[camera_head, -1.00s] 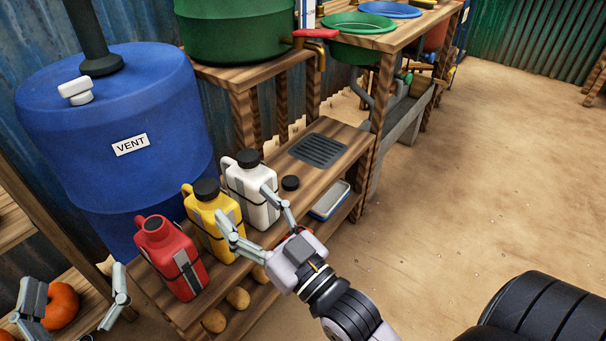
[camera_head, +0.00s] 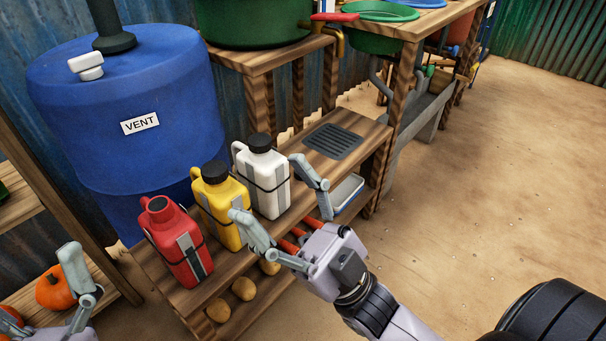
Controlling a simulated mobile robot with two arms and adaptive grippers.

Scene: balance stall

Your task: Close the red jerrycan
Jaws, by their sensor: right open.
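The red jerrycan (camera_head: 178,250) stands upright at the near left end of the wooden shelf, its mouth uncapped and dark inside. The yellow jerrycan (camera_head: 220,205) and the white jerrycan (camera_head: 265,185) stand beside it in a row, each with a black cap on. My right gripper (camera_head: 270,192) is open, its fingers spread in front of the yellow and white jerrycans, with nothing visibly held. The loose black cap seen earlier on the shelf does not show now; a right finger covers about that place. My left gripper (camera_head: 76,275) is at the lower left, with only one finger clearly visible.
A blue barrel (camera_head: 122,105) marked VENT stands behind the jerrycans. A grey drain grille (camera_head: 333,141) lies in the shelf's far part. Potatoes (camera_head: 244,288) and a white-blue tray (camera_head: 347,192) are on the lower level. Open sandy floor is at right.

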